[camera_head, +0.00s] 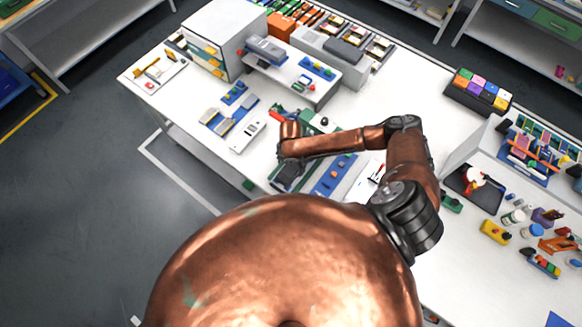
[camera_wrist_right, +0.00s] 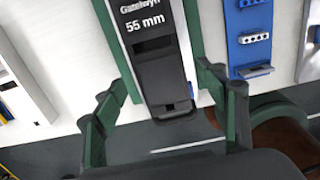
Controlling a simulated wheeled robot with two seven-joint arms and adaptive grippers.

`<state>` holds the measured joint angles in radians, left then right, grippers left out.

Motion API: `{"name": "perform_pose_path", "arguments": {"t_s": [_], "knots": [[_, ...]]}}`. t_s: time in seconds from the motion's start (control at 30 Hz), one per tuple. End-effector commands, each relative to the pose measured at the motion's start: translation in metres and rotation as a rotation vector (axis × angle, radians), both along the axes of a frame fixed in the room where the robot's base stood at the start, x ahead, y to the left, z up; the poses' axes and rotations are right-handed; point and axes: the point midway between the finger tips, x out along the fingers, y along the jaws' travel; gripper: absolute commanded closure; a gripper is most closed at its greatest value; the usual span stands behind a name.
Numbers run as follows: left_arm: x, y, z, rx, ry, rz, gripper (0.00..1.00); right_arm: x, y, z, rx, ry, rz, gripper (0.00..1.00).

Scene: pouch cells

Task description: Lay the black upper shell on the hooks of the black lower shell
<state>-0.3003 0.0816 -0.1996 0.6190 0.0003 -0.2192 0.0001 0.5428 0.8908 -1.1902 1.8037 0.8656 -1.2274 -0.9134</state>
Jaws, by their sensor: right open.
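My right gripper (camera_wrist_right: 160,88) is open in the right wrist view, with one green and black finger on each side of a black shell (camera_wrist_right: 156,68). The shell has white lettering that includes "55 mm", a rectangular recess and a small slot near its near end. A gap shows between the shell and each finger. I cannot tell whether this is the upper shell or the lower shell with one on it, and no hooks can be made out. In the head view my right gripper (camera_head: 288,174) is small, over the table's near edge, and partly hidden by my forearm. My left gripper does not show.
Blue and grey parts (camera_head: 232,122) lie to the left in the head view. A raised shelf (camera_head: 292,78) stands behind. Bottles and tools crowd the right side.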

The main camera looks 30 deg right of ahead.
Motion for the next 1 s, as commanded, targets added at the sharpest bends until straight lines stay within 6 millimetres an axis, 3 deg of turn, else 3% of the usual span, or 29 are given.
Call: {"name": "perform_pose_path", "arguments": {"t_s": [0.2, 0.43, 0.6, 1.0], "knots": [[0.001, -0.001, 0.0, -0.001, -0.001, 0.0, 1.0, 0.001, 0.0, 0.048, -0.001, -0.004, 0.002, 0.34], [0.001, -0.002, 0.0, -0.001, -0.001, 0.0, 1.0, 0.0, 0.0, 0.085, -0.001, -0.001, 0.002, 0.34], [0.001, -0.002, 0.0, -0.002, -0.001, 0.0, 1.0, 0.0, 0.0, 0.096, 0.0, -0.001, 0.001, 0.34], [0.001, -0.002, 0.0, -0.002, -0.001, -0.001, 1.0, 0.0, 0.0, 0.097, 0.0, 0.0, 0.001, 0.34]]}}
